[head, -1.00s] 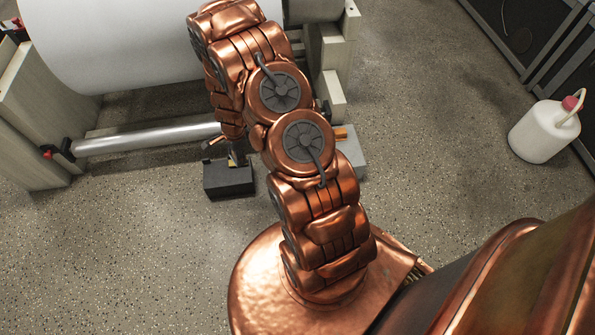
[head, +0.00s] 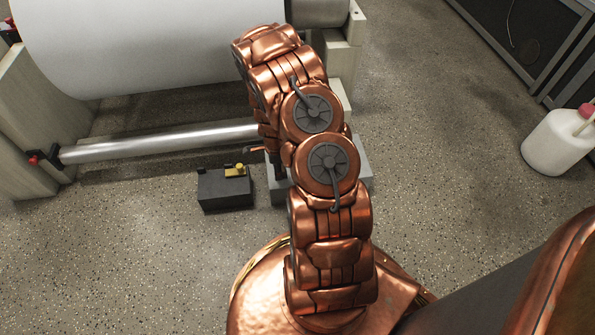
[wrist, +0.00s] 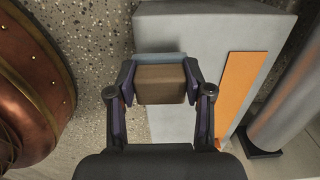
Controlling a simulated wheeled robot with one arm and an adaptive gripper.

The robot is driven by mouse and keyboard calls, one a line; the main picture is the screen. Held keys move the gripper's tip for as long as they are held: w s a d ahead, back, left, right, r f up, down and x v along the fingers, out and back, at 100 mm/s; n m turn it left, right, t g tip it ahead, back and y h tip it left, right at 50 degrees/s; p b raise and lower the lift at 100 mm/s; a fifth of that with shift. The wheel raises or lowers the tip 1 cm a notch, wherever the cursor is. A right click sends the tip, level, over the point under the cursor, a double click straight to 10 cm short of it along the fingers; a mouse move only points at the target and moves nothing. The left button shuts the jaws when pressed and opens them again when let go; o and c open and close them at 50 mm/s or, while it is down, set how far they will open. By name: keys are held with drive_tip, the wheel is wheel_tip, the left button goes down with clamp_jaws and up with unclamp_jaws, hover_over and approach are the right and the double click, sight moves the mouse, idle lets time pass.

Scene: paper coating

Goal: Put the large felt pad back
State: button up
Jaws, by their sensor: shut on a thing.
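My gripper (wrist: 158,92) is shut on a brown block (wrist: 160,84) with a blue-grey layer (wrist: 160,58) along its far edge, which looks like the felt pad. One finger is on each side of it. The held piece is over the near-left edge of a light grey slab (wrist: 205,50); I cannot tell whether they touch. An orange strip (wrist: 238,95) lies on the slab to the right of my gripper. In the head view my arm hides the held piece and most of the grey slab (head: 277,187).
A dark block (head: 225,192) with a small yellow piece (head: 236,171) on top sits on the floor left of the slab. A metal roller (head: 160,143) and a large white roll (head: 140,45) are behind. A white jug (head: 557,142) stands at the right. Open floor lies in front.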

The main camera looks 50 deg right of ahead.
drive_tip(key=s+d, duration=0.1)
drive_tip(key=d, duration=0.1)
drive_tip(key=s+d+b, duration=0.1)
drive_tip(key=d, duration=0.2)
drive_tip(key=s+d+b, duration=0.1)
drive_tip(key=d, duration=0.1)
drive_tip(key=shift+d+f, duration=0.15)
drive_tip(key=shift+f, duration=0.25)
drive_tip(key=shift+w+f+b, duration=0.1)
drive_tip(key=shift+f+b, duration=1)
drive_tip(key=shift+f, duration=0.6)
drive_tip(key=shift+f, duration=0.15)
drive_tip(key=o, duration=1.1)
